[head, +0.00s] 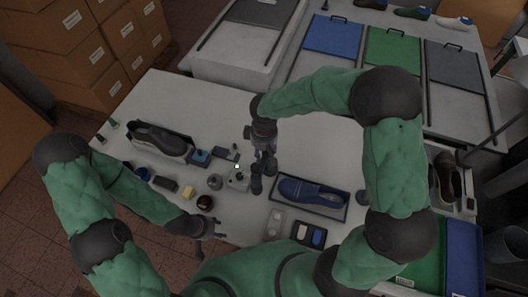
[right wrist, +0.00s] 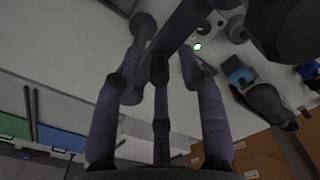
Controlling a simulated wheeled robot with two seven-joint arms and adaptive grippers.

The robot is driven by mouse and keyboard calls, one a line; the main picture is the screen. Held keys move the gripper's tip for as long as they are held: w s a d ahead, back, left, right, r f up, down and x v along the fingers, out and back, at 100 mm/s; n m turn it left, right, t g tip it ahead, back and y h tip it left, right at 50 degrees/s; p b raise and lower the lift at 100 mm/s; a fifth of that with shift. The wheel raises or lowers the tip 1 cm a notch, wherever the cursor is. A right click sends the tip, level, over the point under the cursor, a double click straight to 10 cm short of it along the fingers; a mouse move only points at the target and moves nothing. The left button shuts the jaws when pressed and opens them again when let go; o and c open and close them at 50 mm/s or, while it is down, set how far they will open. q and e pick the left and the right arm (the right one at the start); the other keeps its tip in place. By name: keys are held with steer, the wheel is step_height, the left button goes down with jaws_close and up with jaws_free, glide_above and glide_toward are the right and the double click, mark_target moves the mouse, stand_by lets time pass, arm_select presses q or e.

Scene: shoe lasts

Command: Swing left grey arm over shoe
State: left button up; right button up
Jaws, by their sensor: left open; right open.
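A dark shoe (head: 158,140) lies in a tray at the left of the white table; it also shows at the right of the right wrist view (right wrist: 262,100). A blue shoe (head: 310,190) lies in a dark tray right of the middle. A small grey unit (head: 238,178) with a green light stands between them. My right gripper (head: 263,182) is open beside this unit, pointing down. In the right wrist view, a grey bar (right wrist: 178,28) runs behind its fingers; I cannot tell whether they touch. My left gripper (head: 218,230) is open and empty near the table's front edge.
A yellow block (head: 188,192), a dark round pot (head: 205,202) and other small items lie left of the middle. A tray with pale and blue pieces (head: 308,235) is at the front. A brown shoe (head: 445,178) is at the right. Table space behind the grey unit is clear.

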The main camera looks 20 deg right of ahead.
arm_select(q)
steer(key=shift+w, duration=0.1)
arm_select(e)
steer(key=shift+w+f, duration=0.1)
steer(key=shift+f, duration=0.2)
jaws_close()
